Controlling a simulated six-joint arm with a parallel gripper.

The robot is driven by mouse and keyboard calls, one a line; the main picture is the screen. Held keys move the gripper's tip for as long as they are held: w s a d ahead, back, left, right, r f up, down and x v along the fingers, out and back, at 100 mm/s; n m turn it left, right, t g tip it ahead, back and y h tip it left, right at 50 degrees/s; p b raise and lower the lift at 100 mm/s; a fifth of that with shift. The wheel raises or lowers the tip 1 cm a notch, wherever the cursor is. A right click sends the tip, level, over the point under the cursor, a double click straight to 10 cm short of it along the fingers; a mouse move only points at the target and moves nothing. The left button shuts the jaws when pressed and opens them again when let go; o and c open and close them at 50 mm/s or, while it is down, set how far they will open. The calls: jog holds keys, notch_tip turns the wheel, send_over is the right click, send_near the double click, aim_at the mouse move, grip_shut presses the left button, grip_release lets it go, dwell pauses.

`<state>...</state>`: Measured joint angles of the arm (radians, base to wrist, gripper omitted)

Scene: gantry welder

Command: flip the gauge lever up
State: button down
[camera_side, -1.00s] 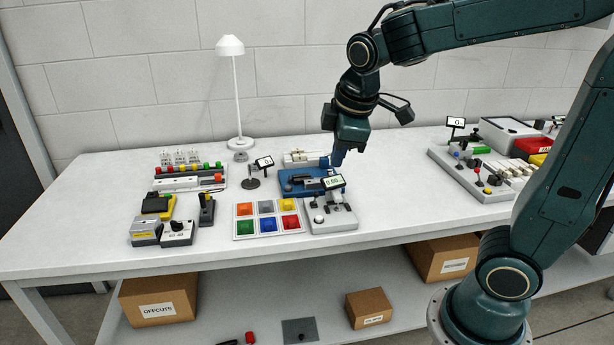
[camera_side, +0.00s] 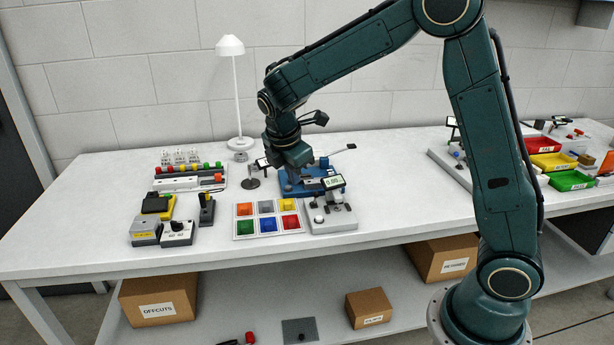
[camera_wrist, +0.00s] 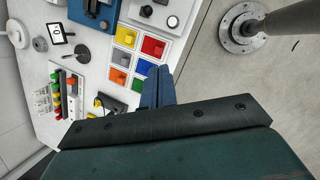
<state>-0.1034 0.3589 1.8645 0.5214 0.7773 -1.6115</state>
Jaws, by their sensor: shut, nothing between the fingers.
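In the side view, a grey unit (camera_side: 338,219) with a small digital readout (camera_side: 333,183) stands near the front edge, with small black-topped controls on it. A blue device (camera_side: 290,186) sits just behind it. A thin pale rod with a black end (camera_side: 351,147) slants up to the right behind the blue device. I cannot tell which part is the gauge lever. My gripper (camera_side: 304,166) is low over the left part of the blue device; its tips are hard to make out there. In the wrist view, my blue fingers (camera_wrist: 158,82) are together and empty.
A tray of coloured compartments (camera_side: 267,220) lies left of the grey unit. A readout on a stand (camera_side: 262,163) and a white lamp (camera_side: 237,95) stand left of my gripper. Coloured bins (camera_side: 553,162) are far right. Bare table lies right of the grey unit.

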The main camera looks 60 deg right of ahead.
aim_at(315, 198)
jog(key=shift+w+f+n, duration=0.3)
jog(key=shift+w+f, duration=0.15)
jog(key=shift+f, duration=0.15)
jog(key=shift+d+f, duration=0.15)
jog(key=x, duration=0.9)
jog(key=shift+s+d+f, duration=0.1)
jog(key=shift+d+f, duration=0.05)
jog(key=shift+s+d, duration=0.15)
jog(key=shift+d, duration=0.85)
jog(key=shift+s+d, duration=0.15)
jog(key=shift+d, duration=0.85)
